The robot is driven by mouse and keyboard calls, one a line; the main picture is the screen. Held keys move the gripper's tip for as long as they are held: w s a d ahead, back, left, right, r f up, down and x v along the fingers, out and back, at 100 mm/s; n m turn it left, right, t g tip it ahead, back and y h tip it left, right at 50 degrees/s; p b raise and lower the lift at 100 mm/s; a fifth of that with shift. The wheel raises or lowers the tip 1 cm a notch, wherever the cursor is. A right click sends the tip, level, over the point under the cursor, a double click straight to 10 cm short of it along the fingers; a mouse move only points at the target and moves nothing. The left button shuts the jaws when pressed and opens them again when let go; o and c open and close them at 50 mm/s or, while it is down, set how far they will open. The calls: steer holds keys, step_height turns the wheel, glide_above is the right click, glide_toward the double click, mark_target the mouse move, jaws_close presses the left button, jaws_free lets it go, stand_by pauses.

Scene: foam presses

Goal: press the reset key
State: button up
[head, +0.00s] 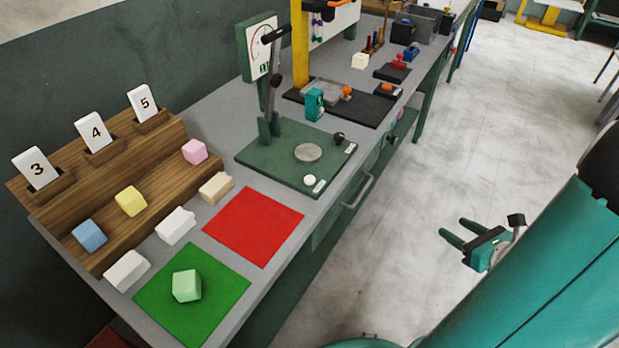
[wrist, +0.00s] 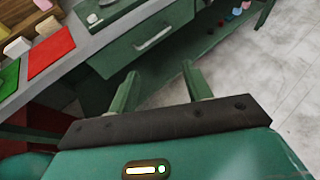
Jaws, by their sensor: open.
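A green press base (head: 262,158) stands on the grey bench, with a round metal plate in its middle. A white round button (head: 309,180) sits at its front corner beside a small label; it also shows in the wrist view (wrist: 92,18). A black knob (head: 338,138) sits at another corner beside a second label. The labels are too small to read, so I cannot tell which is the reset key. My gripper (head: 455,230) is open and empty, off the bench's front side, well apart from the press. Its fingers show in the wrist view (wrist: 160,70).
A green mat (head: 225,310) with a pale green foam block (head: 187,285) and a red mat (head: 253,226) lie left of the press. A wooden rack (head: 85,215) holds coloured blocks and number cards. A drawer handle (head: 358,190) sticks out below the bench. Open floor lies right.

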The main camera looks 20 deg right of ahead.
jaws_close()
stand_by(1.4)
